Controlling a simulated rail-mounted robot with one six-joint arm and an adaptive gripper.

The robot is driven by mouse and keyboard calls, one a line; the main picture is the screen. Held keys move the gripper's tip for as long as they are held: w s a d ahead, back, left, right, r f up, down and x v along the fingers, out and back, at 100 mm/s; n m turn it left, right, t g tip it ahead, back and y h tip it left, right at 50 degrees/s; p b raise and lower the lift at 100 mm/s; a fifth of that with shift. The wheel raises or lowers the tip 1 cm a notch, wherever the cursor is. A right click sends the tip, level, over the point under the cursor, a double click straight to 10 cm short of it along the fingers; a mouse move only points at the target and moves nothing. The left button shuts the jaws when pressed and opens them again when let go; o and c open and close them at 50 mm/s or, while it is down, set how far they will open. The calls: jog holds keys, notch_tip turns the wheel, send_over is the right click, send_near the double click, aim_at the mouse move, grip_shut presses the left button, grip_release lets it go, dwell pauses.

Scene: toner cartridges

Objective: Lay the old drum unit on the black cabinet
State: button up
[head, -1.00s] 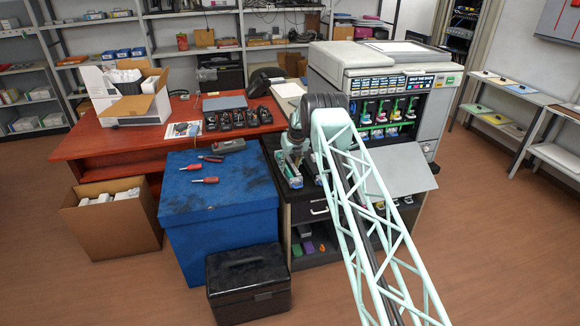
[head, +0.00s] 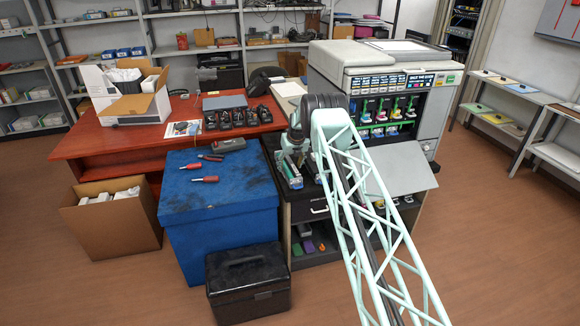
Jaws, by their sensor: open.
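The black cabinet (head: 310,192) stands in the middle, between the blue-covered table and the printer. My gripper (head: 292,162) is open, pointing down at the far end of this unit. The fingertips are small here, and I cannot tell whether they touch it. My arm hides the right part of the cabinet top.
The open printer (head: 345,75) with coloured cartridges stands behind right, its grey flap (head: 400,172) folded down. The blue table (head: 222,225) at left holds red-handled screwdrivers (head: 204,179) and a grey device (head: 229,145). A red desk (head: 120,148) stands behind.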

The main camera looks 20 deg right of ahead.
jog(key=v, duration=1.2)
dwell(0.7)
